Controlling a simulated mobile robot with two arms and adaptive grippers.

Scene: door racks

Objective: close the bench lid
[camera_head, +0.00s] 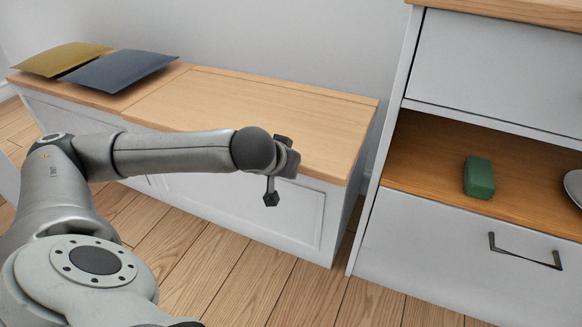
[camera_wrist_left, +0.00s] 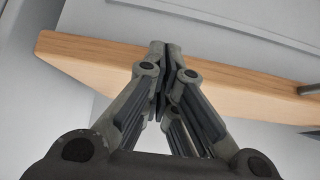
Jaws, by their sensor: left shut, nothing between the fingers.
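The bench lid (camera_head: 250,100) is a light wood panel on a white bench (camera_head: 300,215) against the wall. It lies flat, level with the fixed wood top at its left, and I see no open gap under it. My left gripper (camera_head: 284,160) is at the lid's front edge, overlapping it in the head view; whether it touches is unclear. In the left wrist view its fingers (camera_wrist_left: 162,50) are shut together with nothing between them, in front of a wooden band (camera_wrist_left: 95,65) that looks like the lid's edge. My right gripper is not in view.
A yellow cushion (camera_head: 60,58) and a blue-grey cushion (camera_head: 118,70) lie on the bench's left end. At the right stands a white cabinet with a green block (camera_head: 479,177) on its wood shelf (camera_head: 425,160) and a dark-handled drawer (camera_head: 450,240). The floor before the bench is clear.

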